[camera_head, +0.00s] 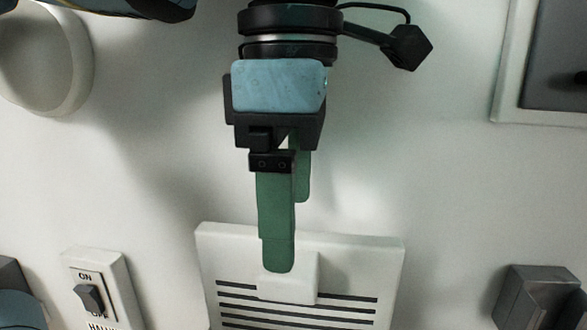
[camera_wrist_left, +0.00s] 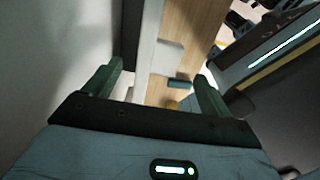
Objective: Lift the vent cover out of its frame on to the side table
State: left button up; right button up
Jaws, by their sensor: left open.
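The vent cover (camera_head: 352,252) is a white slotted panel on the white wall at the bottom centre of the head view, cut off by the lower edge. A raised white tab (camera_head: 290,285) stands out from its face. My left gripper (camera_head: 290,236) hangs over the cover's top part with two green fingers, one in front of the other. The front finger overlaps the tab in the picture; contact cannot be told. In the left wrist view the fingers are apart, with the cover's edge (camera_wrist_left: 148,45) and the tab (camera_wrist_left: 166,56) between and beyond them. I cannot identify the side table.
An ON/OFF switch (camera_head: 90,297) is left of the cover. A grey block (camera_head: 540,298) sticks out to the right. A framed dark panel (camera_head: 556,55) is upper right and a round white fixture (camera_head: 45,60) upper left. The left wrist view shows a wooden floor (camera_wrist_left: 187,35).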

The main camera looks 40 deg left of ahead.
pick_arm(q)
jog(key=shift+f, duration=2.8)
pick_arm(e)
jog(key=shift+w, duration=0.1)
pick_arm(q)
jog(key=c, duration=1.2)
jog(key=shift+o, duration=0.2)
jog(key=shift+r+p, duration=1.15)
jog(key=shift+r, duration=1.85)
pick_arm(e)
jog(key=shift+t, duration=0.4)
jog(key=w+r, duration=0.2)
jog(key=r, duration=0.1)
jog(key=shift+w+r, duration=0.2)
pick_arm(q)
jog(key=shift+r+p, duration=0.55)
jog(key=shift+r, duration=1.5)
pick_arm(e)
jog(key=shift+w+r, duration=0.65)
jog(key=shift+r, duration=0.25)
